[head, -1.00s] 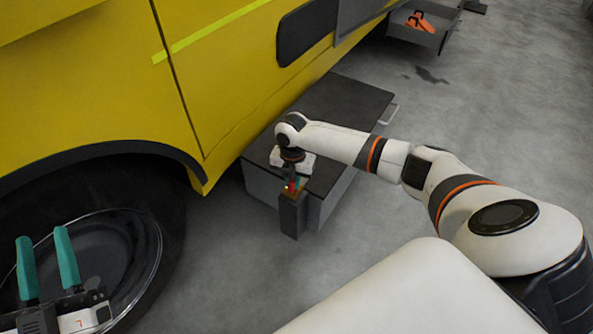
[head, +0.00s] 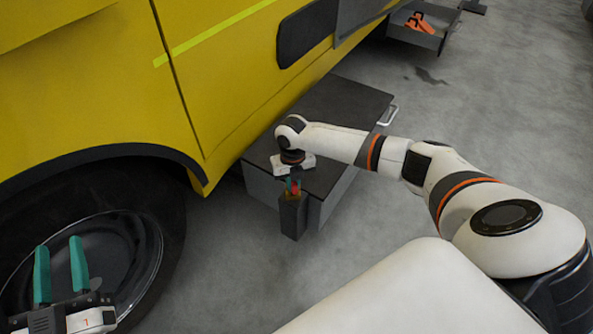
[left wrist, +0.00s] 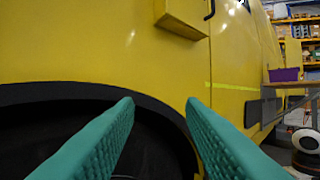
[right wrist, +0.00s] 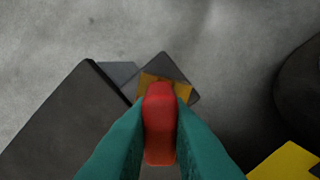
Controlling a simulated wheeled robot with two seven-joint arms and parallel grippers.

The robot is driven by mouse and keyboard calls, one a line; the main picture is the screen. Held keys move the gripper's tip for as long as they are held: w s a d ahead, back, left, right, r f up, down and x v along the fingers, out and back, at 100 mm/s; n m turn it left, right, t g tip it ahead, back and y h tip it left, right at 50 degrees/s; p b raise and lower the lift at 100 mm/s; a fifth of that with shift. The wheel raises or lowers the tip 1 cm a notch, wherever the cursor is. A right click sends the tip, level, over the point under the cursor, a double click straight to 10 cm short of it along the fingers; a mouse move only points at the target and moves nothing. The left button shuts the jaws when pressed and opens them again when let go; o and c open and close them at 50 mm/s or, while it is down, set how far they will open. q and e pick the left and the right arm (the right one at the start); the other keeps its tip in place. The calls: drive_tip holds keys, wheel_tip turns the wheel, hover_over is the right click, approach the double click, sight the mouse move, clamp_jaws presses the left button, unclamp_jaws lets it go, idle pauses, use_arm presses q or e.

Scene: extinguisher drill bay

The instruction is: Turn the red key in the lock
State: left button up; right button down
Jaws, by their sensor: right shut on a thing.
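The red key (right wrist: 160,125) is between the teal fingers of my right gripper (right wrist: 160,140) in the right wrist view, and the gripper is shut on it. The key stands over a brass-coloured lock face (right wrist: 182,90) on top of a dark post (head: 293,217). In the head view the key is a small red spot mostly hidden by the fingers. How far it sits in the lock cannot be seen. My left gripper (head: 61,272) is open and empty in front of the truck's wheel; its two fingers (left wrist: 160,125) are apart in the left wrist view.
A dark-topped box (head: 335,110) with a handle stands behind the post, beside the yellow truck (head: 90,90). A tray (head: 420,33) with an orange object is at the upper right. Grey floor (head: 450,110) to the right is clear.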

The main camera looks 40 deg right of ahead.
drive_tip(key=shift+n, duration=0.3)
drive_tip(key=shift+n, duration=0.3)
drive_tip(key=n, duration=0.5)
use_arm(q)
drive_tip(key=shift+w+f+g, duration=0.15)
drive_tip(key=shift+f+g, duration=0.15)
drive_tip(key=shift+f, duration=0.1)
use_arm(e)
drive_tip(key=c, duration=1.3)
unclamp_jaws()
drive_tip(key=shift+r, duration=0.1)
